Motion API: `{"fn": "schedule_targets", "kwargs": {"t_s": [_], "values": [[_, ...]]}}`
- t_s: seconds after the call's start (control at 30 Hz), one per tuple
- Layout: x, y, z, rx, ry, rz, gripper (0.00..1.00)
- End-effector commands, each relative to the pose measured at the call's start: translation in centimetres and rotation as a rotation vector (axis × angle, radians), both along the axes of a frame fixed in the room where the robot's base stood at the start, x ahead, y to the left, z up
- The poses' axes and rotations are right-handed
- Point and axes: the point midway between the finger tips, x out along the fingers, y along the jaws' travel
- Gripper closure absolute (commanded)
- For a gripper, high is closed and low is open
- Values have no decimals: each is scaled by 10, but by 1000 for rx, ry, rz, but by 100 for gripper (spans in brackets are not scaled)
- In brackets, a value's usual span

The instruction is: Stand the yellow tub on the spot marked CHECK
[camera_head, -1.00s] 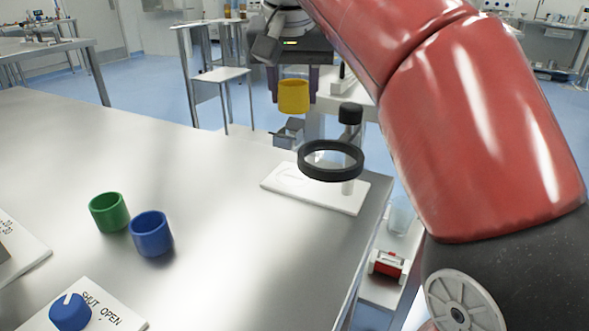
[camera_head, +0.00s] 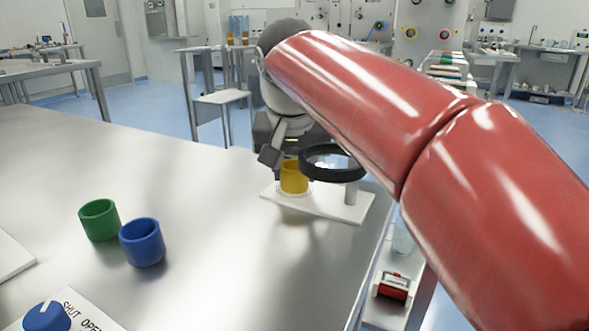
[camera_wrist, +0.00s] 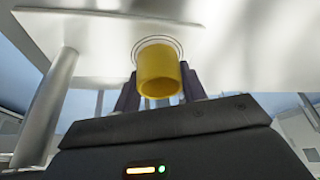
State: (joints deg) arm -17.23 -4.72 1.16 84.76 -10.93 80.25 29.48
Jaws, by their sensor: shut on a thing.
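The yellow tub (camera_head: 293,178) is at the left end of the white plate (camera_head: 325,205) of the magnifier stand, over a ringed round mark. In the wrist view the tub (camera_wrist: 158,74) sits between the fingers of my gripper (camera_wrist: 160,92), with the ring (camera_wrist: 158,41) showing around its far end. My gripper is shut on the tub. No CHECK lettering is readable.
A black-rimmed magnifier (camera_head: 333,162) on a post stands just right of the tub. A green tub (camera_head: 99,220) and a blue tub (camera_head: 142,243) stand at the left of the steel table (camera_head: 215,225). A blue knob (camera_head: 47,317) is at the front left.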

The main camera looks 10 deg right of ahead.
Motion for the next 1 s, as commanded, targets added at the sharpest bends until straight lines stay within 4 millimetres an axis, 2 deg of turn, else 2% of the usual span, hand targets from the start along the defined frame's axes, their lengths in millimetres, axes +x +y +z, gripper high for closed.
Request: {"fn": "schedule_targets", "kwargs": {"t_s": [0.17,0.2,0.33,0.6,0.73,0.87,1.0], "values": [[0,0,-4,0,1,0,80],[0,0,-3,0,1,0,55],[0,0,-3,0,1,0,38],[0,0,-2,0,1,0,37],[-1,0,6,1,-1,0,37],[-9,2,27,1,-2,0,37],[-21,4,56,1,-2,0,37]]}}
